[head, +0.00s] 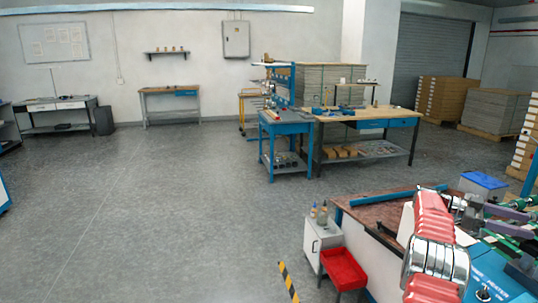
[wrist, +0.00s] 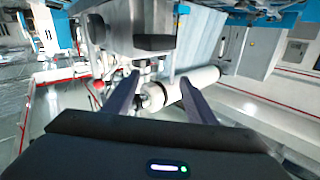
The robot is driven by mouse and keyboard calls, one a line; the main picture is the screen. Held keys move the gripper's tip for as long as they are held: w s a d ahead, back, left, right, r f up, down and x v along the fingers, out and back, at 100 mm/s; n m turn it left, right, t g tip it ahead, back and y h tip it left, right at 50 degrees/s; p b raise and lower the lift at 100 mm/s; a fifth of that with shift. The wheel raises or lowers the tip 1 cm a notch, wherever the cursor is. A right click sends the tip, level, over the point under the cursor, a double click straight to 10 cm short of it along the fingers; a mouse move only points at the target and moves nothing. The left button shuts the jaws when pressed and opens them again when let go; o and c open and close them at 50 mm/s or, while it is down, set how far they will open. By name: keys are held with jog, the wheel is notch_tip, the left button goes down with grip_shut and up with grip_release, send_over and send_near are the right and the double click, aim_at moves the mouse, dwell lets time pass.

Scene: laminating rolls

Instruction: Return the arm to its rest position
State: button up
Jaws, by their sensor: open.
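My gripper (wrist: 159,78) shows in the wrist view with two dark fingers spread apart and nothing held between them. A white roll (wrist: 207,78) with a dark end lies beyond the fingertips, partly hidden by the right finger. I cannot tell the exact gap between the fingers and the roll. In the head view my red and silver arm (head: 436,245) reaches up from the lower right, over a blue machine (head: 490,284). My gripper cannot be made out clearly there.
A bench with a brown top (head: 375,205) stands left of my arm, with a red bin (head: 343,268) and a white cabinet (head: 322,240) beside it. A blue box (head: 483,184) sits behind. Worktables (head: 365,118) stand farther back. The grey floor (head: 150,210) at left is clear.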

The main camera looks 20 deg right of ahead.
jog(key=w+d+f+n+t+h, duration=0.3)
jog(key=w+d+t+h, duration=0.2)
jog(key=w+d, duration=0.1)
jog(key=w+a+f+n+t+h, duration=0.1)
jog(key=w+a+n+t, duration=0.2)
jog(key=w+n+t, duration=0.8)
jog(key=w+a+f+n+t+y, duration=0.15)
jog(key=w+a+t+y, duration=0.25)
jog(key=w+a, duration=0.7)
jog(key=w+a+n+t+y, duration=0.35)
jog(key=w+a+y, duration=0.2)
jog(key=a, duration=0.85)
jog(key=s+a+f+n+g+y, duration=0.1)
jog(key=s+a+n+y, duration=0.2)
jog(key=a, duration=1)
jog(key=s+a+f+n+g+y, duration=0.15)
jog(key=s+a, duration=0.35)
jog(key=a, duration=0.8)
jog(key=s+a+n+g+y, duration=0.1)
jog(key=s+a+n, duration=0.1)
jog(key=s+a, duration=0.85)
jog(key=s+a+n+g+y, duration=0.1)
jog(key=s+a+n+g, duration=0.15)
jog(key=s+a, duration=0.85)
jog(key=s+a+r+n+t, duration=0.2)
jog(key=s+r+t, duration=0.1)
jog(key=s, duration=0.3)
jog(key=shift+r, duration=0.35)
